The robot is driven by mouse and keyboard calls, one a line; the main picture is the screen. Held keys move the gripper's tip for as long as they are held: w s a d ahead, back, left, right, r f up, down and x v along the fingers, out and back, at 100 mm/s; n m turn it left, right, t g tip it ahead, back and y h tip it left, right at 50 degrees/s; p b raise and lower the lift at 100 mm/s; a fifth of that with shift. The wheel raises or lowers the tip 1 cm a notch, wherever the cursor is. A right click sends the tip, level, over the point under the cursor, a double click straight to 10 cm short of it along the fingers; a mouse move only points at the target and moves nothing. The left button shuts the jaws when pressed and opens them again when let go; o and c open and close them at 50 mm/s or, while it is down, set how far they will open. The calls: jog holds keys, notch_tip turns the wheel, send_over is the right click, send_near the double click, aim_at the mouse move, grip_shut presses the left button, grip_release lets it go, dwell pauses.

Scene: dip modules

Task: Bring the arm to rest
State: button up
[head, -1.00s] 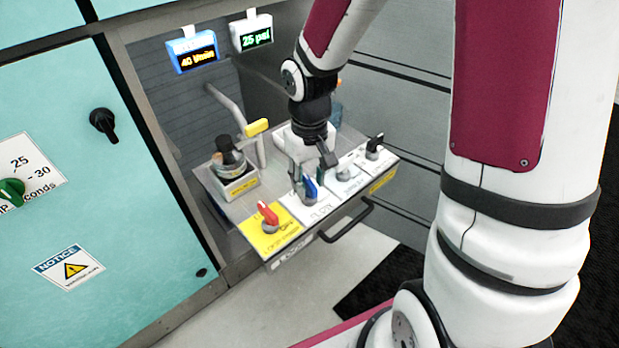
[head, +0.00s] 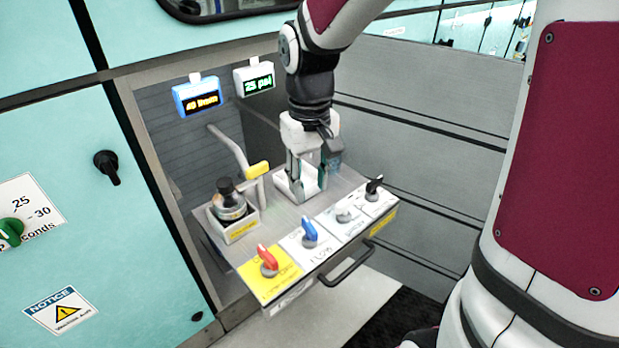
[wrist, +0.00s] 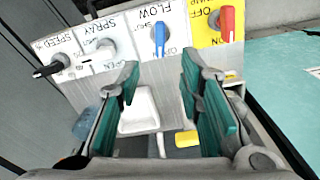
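My gripper (head: 308,178) hangs pointing down over the grey shelf (head: 270,215), behind the row of knobs. In the wrist view my gripper (wrist: 160,65) has its two green-padded fingers spread wide apart, with nothing held between them. A white holder (wrist: 140,110) shows on the shelf beyond the gap between the fingers. The blue FLOW knob (head: 309,230) and the red knob (head: 267,259) on its yellow ON/OFF plate stand clear of the fingers. My arm reaches in from the top.
The shelf also carries a SPRAY knob (head: 344,214), a black SPEED knob (head: 374,185), a dark-capped jar (head: 229,203) in a white box and a yellow-handled lever (head: 257,169). A front handle (head: 347,262) sticks out. Two small displays (head: 197,95) (head: 254,78) hang behind.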

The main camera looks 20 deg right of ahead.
jog(key=shift+r, duration=0.3)
jog(key=s+r+m+t, duration=0.1)
jog(key=s+r, duration=0.3)
jog(key=s, duration=0.9)
jog(key=s+r, duration=0.3)
jog(key=s, duration=0.9)
notch_tip(320, 180, up, 19)
jog(key=t+p, duration=0.3)
jog(key=p, duration=1.4)
jog(key=shift+d, duration=0.15)
jog(key=shift+f, duration=0.1)
dwell(0.9)
